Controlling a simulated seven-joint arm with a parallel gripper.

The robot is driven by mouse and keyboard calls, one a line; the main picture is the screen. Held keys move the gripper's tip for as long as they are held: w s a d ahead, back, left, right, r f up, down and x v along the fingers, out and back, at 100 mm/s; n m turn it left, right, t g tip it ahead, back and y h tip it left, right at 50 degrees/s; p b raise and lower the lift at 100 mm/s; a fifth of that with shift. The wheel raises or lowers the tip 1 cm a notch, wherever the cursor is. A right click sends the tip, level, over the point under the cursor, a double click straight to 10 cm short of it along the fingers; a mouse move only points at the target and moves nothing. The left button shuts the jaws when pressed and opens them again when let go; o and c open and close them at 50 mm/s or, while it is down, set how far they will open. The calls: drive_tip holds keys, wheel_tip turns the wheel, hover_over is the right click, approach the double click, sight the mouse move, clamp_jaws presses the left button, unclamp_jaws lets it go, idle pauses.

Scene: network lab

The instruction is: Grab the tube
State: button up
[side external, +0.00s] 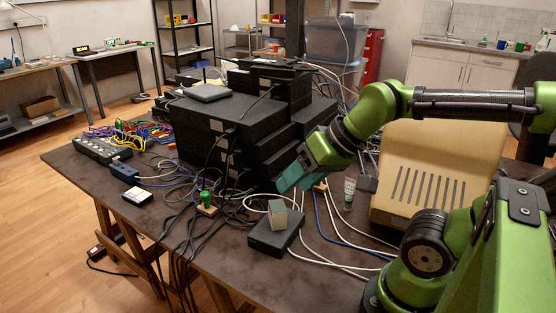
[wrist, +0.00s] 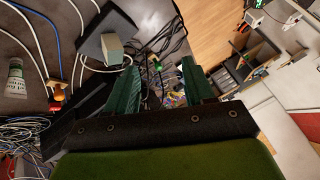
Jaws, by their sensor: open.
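The tube (side external: 349,192) is small and pale with green marking. It stands on the dark table between my gripper and the beige case in the side view. In the wrist view the tube (wrist: 16,78) is at the far left edge, well outside my jaws. My gripper (side external: 288,182) is above the table, to the left of the tube in the side view. In the wrist view the two green fingers of my gripper (wrist: 157,76) are apart with nothing held between them.
A black flat box (side external: 268,240) carries a grey-green block (side external: 277,214). A green knob on a wooden base (side external: 207,203) stands to its left. Stacked black devices (side external: 228,125) rise behind my gripper. The beige case (side external: 437,180) stands right of the tube. Loose cables (side external: 335,235) cross the table.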

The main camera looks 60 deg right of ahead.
drive_tip(key=w+d+f+m+g+h, duration=0.1)
drive_tip(key=w+d+f+m, duration=0.1)
drive_tip(key=d+m, duration=0.35)
drive_tip(key=m+g, duration=0.4)
drive_tip(key=m, duration=2.2)
hover_over(345, 202)
drive_tip(key=d, duration=0.2)
drive_tip(key=shift+h, duration=0.4)
drive_tip(key=f, duration=1.3)
drive_tip(key=shift+s+a+f, duration=0.1)
drive_tip(key=shift+s+f, duration=0.1)
drive_tip(key=shift+s, duration=0.1)
drive_tip(key=shift+g, duration=0.3)
drive_tip(key=f, duration=0.4)
drive_tip(key=shift+a+f, duration=0.1)
drive_tip(key=shift+a, duration=0.3)
drive_tip(key=shift+w+f, duration=0.15)
drive_tip(key=shift+f, duration=0.4)
clamp_jaws()
